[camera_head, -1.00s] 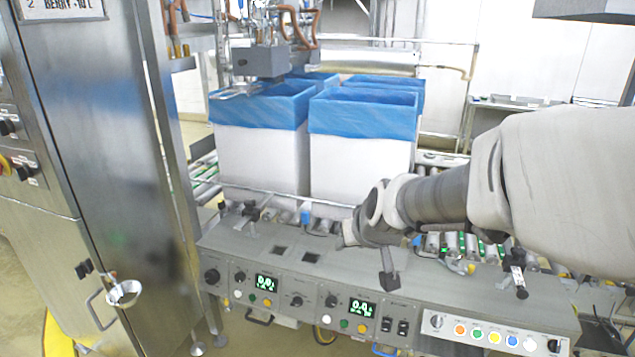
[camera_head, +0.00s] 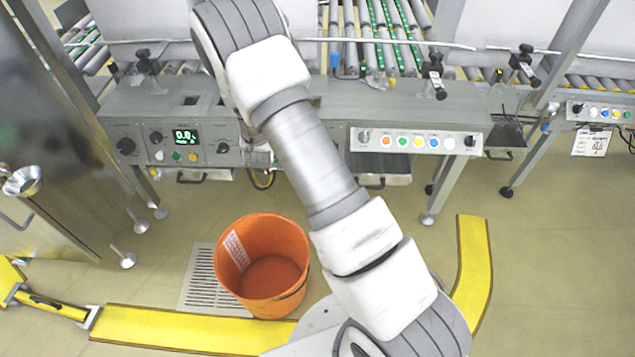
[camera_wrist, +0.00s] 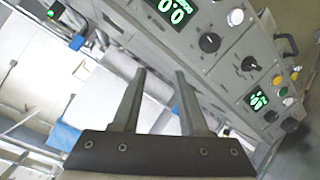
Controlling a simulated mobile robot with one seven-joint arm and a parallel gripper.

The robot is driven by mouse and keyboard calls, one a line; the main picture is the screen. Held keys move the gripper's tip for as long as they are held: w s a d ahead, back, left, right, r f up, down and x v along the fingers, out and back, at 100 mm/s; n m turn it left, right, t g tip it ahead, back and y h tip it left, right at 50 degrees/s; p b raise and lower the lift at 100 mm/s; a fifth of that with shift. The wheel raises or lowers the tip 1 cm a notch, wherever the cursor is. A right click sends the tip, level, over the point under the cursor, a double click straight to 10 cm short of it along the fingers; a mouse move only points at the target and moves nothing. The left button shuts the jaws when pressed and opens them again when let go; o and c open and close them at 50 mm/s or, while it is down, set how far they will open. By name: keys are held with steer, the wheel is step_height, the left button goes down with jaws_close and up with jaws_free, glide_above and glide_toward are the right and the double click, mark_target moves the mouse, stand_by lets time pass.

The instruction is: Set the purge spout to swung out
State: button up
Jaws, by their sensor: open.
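No part is plainly marked as the purge spout. A shiny metal funnel-like cup (camera_head: 22,181) sticks out from the steel cabinet (camera_head: 40,130) at the left edge of the head view; I cannot tell whether it is the spout or how it is set. My gripper (camera_wrist: 161,78) is open and empty in the wrist view, its two fingers apart in front of the control panel (camera_wrist: 215,45). The panel looks tilted there, with green displays and black knobs. In the head view my arm hides the gripper and part of the panel (camera_head: 310,110).
An orange bucket (camera_head: 262,266) stands on the floor by a drain grate (camera_head: 200,285). Yellow floor barriers (camera_head: 185,328) run in front of it. Conveyor rollers (camera_head: 385,45) lie behind the panel. The tiled floor at right (camera_head: 560,260) is clear.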

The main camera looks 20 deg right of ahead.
steer(key=s+d+f+n+t+h+b, duration=0.1)
steer(key=s+d+f+n+h+b, duration=0.1)
steer(key=f, duration=0.7)
steer(key=s+d+f+n+t+h+b, duration=0.1)
steer(key=s+d+f+b, duration=0.1)
steer(key=f, duration=0.8)
steer(key=s+d+f+n+t+b, duration=0.3)
steer(key=s+f+n+t+b, duration=0.2)
steer(key=s+f+n, duration=0.55)
steer(key=w+d+m+b, duration=0.1)
steer(key=w+d, duration=0.1)
steer(key=w, duration=0.2)
steer(key=w+d+m+b, duration=0.1)
steer(key=w+d, duration=0.1)
steer(key=w, duration=0.3)
steer(key=w+d+m+b, duration=0.1)
steer(key=w+d+b, duration=0.1)
steer(key=w, duration=0.3)
steer(key=shift+d+r+h, duration=0.2)
steer(key=shift+r+h, duration=0.05)
steer(key=shift+h, duration=0.15)
steer(key=shift+c, duration=0.3)
jaws_close()
